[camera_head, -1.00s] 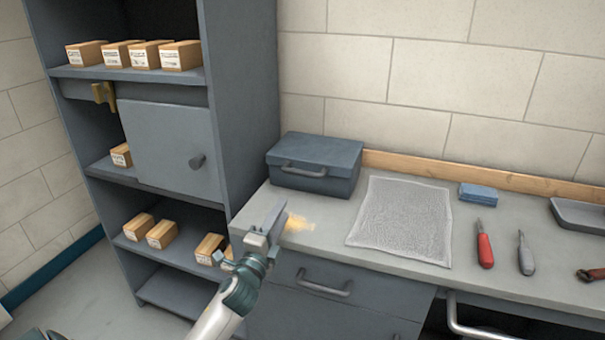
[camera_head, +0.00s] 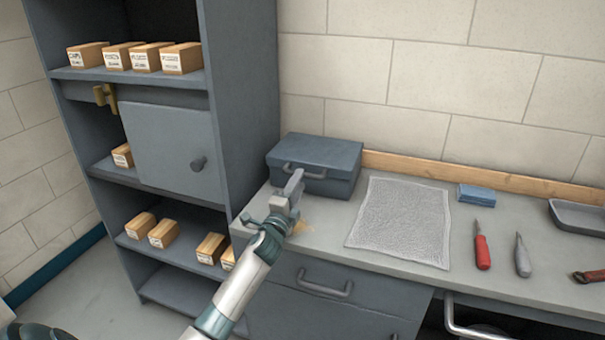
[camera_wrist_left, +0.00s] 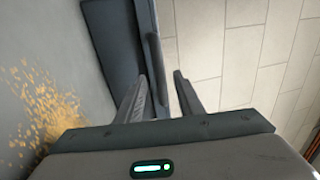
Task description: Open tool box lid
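The tool box (camera_head: 325,158) is a blue-grey case with its lid shut. It stands at the back left of the counter, and its grey handle (camera_head: 304,170) is on the front. My left gripper (camera_head: 294,182) is just in front of the box, close to the handle, and covers part of the box front. In the left wrist view the tool box (camera_wrist_left: 110,40) is ahead, and the two fingers (camera_wrist_left: 161,75) stand apart with a gap between them. A dark bar-like edge of the box shows near the left finger; contact cannot be told. My right gripper is not in view.
A bubble-wrap sheet (camera_head: 402,219) lies right of the box. A blue sponge (camera_head: 477,195), a red-handled tool (camera_head: 482,247) and a grey tray (camera_head: 580,216) are farther right. A tall shelf unit (camera_head: 240,100) stands close on the left.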

